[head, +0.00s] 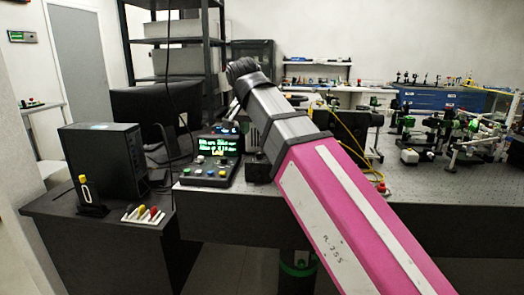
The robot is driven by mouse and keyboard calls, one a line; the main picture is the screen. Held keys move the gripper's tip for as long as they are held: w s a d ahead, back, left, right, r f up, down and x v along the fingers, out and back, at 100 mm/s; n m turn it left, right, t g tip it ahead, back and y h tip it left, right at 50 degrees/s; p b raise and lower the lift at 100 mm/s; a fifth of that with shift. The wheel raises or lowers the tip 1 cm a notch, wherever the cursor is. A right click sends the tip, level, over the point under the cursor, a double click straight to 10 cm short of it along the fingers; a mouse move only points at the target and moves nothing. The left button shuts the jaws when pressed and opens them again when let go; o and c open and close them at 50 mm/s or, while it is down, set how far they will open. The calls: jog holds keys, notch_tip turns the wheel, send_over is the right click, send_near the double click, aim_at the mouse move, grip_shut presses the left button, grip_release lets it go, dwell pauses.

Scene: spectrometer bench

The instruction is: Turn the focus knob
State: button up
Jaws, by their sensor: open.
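A dark control box (212,172) stands at the left end of the optical bench, with a lit green text display (217,145) and several coloured knobs or buttons (203,173) on its sloping front. I cannot tell which control, if any, is the focus knob.
The bench (450,189) holds optical mounts (440,130) at right. A black computer case (105,158), a monitor (155,112), a small yellow-topped stand (87,195) and a plate with red and yellow handles (146,214) occupy the left desk (120,245). A cable hangs near the monitor.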

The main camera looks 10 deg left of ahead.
aim_at(259, 153)
jog(key=x, duration=0.9)
jog(key=shift+w+f, duration=0.1)
jog(key=shift+f, duration=0.2)
grip_shut()
